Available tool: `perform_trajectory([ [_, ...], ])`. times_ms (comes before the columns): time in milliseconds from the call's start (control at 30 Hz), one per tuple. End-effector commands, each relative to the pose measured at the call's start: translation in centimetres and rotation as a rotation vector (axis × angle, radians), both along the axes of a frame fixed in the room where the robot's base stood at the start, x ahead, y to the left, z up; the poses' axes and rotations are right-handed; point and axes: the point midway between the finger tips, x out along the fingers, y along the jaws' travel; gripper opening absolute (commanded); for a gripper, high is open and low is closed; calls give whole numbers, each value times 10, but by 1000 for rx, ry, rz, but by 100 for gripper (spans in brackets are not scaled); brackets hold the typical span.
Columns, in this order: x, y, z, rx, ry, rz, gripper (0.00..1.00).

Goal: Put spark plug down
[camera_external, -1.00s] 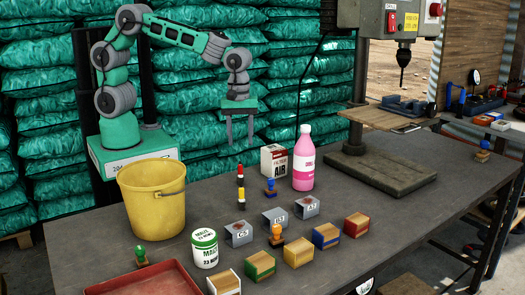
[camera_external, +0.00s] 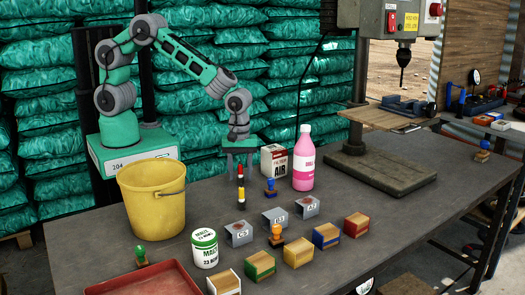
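My gripper (camera_external: 239,172) is low over the back of the workbench, fingers pointing down and spread apart. A small upright red-topped piece with a dark lower part (camera_external: 240,173) shows between or just in front of the fingers; I cannot tell whether they touch it. A similar yellow-topped piece (camera_external: 241,198) stands in front of it. Neither is clear enough to name as the spark plug, and I cannot pick out a spark plug elsewhere.
A yellow bucket (camera_external: 152,200) stands left of my gripper. An air filter box (camera_external: 274,161) and a pink bottle (camera_external: 303,160) stand close on the right. Labelled metal blocks (camera_external: 275,218) and coloured wooden blocks (camera_external: 298,251) fill the front.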

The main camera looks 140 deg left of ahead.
Motion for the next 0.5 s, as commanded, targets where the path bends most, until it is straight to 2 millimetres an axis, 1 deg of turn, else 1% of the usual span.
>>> perform_trajectory([
  [33, 0, 0, 0, 0, 0, 0, 39],
  [67, 0, 0, 0, 0, 0, 0, 36],
  [500, 0, 0, 0, 0, 0, 0, 0],
])
